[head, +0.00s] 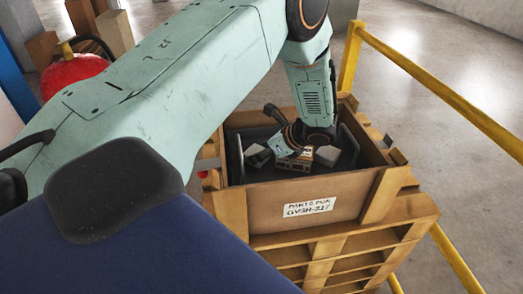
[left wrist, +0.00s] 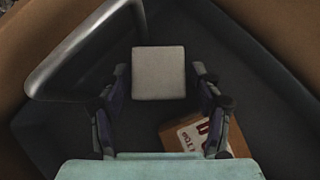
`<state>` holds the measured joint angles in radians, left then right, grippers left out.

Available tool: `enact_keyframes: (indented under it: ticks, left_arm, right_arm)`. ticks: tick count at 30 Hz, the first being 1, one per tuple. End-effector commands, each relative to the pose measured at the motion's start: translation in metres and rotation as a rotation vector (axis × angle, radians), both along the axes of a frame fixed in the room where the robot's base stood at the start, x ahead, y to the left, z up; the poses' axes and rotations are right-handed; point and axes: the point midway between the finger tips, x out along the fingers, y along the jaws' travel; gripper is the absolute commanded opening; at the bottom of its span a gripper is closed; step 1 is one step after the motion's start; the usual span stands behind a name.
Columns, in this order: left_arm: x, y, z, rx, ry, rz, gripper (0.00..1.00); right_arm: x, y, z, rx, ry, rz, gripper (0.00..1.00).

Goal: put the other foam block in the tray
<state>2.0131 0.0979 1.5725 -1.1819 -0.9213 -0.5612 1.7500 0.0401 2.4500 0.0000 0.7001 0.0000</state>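A pale grey foam block (head: 258,155) lies at the left inside the dark tray (head: 238,165), and a second pale block (head: 327,155) lies at the right. My left gripper (head: 275,140) reaches down among them, partly hidden by its own wrist. In the left wrist view, one square pale block (left wrist: 159,72) lies between the fingertips of my open left gripper (left wrist: 160,75), with narrow gaps at both sides. I cannot tell its height relative to the fingers. My right gripper is not in view.
A small labelled cardboard box (head: 295,162) lies between the blocks; it also shows in the left wrist view (left wrist: 180,128). A grey bar handle (left wrist: 75,50) is close to the left finger. The crate walls (head: 270,208) surround the tray. Yellow rails (head: 440,85) stand at the right.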

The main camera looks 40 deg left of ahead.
Motion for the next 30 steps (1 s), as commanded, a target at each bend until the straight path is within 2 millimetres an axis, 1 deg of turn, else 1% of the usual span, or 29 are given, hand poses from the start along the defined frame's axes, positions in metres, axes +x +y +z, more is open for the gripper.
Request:
enact_keyframes:
  ticks: [5, 8, 11, 21, 25, 30]
  left_arm:
    - [0.000, 0.000, 0.001, 0.000, -0.001, -0.001, 0.65]
    - [0.001, -0.003, 0.007, 0.000, -0.001, -0.001, 0.65]
    - [0.003, -0.013, 0.018, 0.001, -0.002, -0.004, 0.65]
    - [0.008, -0.062, 0.067, 0.002, -0.003, -0.004, 0.65]
    - [0.009, -0.075, 0.080, 0.002, -0.001, -0.003, 0.65]
    - [0.010, -0.084, 0.088, 0.000, -0.001, -0.001, 0.65]
  right_arm:
    - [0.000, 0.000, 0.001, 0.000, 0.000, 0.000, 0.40]
    - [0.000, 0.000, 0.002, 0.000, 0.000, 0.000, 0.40]
    - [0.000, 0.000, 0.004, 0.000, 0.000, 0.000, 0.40]
    - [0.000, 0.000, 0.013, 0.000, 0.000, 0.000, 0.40]
    - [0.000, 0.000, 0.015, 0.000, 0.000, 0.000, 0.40]
    - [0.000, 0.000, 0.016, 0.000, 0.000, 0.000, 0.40]
